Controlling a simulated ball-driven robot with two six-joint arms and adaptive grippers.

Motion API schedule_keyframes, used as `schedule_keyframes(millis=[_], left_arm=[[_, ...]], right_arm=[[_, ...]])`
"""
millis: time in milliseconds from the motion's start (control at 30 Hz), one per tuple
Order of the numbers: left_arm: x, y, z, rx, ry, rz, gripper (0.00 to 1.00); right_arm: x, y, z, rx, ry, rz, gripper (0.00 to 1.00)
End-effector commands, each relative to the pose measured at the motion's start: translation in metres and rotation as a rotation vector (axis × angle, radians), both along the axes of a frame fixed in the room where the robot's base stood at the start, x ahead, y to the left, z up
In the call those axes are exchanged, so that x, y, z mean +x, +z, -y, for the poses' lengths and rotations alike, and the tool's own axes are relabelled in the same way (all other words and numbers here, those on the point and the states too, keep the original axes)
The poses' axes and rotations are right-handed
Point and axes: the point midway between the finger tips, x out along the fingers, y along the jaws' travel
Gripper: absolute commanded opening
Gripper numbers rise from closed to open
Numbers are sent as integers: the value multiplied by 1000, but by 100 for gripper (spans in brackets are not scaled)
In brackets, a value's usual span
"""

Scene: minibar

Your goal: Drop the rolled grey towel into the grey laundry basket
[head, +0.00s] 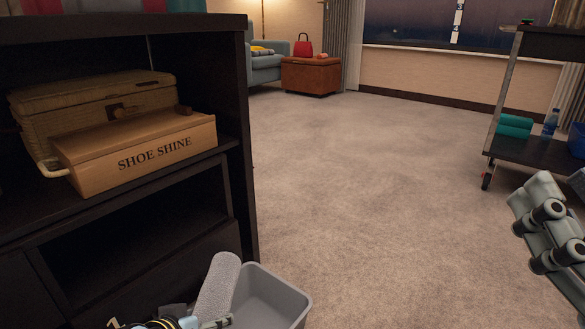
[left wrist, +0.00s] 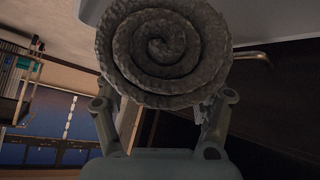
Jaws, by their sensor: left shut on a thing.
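The rolled grey towel (head: 217,287) stands tilted at the bottom of the head view. In the left wrist view its end (left wrist: 160,45) shows as a spiral between the two fingers. My left gripper (head: 200,322) is shut on the towel; its arm is cut off by the lower edge. The grey laundry basket (head: 290,292) is just right of the towel, which overlaps its left side in the picture. Whether the towel is over the opening or in front of it, I cannot tell. My right gripper (head: 533,195) is at the right edge, far from the basket, with no object visible in it.
A dark shelf unit (head: 245,150) stands on the left, close to the basket and left gripper. It holds a shoe shine box (head: 140,150) and a wicker case (head: 90,105). A dark cart (head: 535,170) with teal rolled towels (head: 515,125) is at right. The carpet between is clear.

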Motion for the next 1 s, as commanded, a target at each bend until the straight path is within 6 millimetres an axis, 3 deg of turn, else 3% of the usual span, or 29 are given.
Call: schedule_keyframes(millis=[300, 333, 533, 833, 1000], left_arm=[[1, 1, 0, 0, 0, 2, 29], [1, 1, 0, 0, 0, 2, 71], [0, 0, 0, 0, 0, 1, 97], [-1, 0, 0, 0, 0, -1, 98], [-14, 12, -4, 1, 1, 0, 98]], right_arm=[[0, 2, 0, 0, 2, 10, 40], [0, 2, 0, 0, 2, 10, 40], [0, 2, 0, 0, 1, 9, 40], [0, 2, 0, -1, 2, 9, 40], [0, 2, 0, 0, 1, 9, 40]])
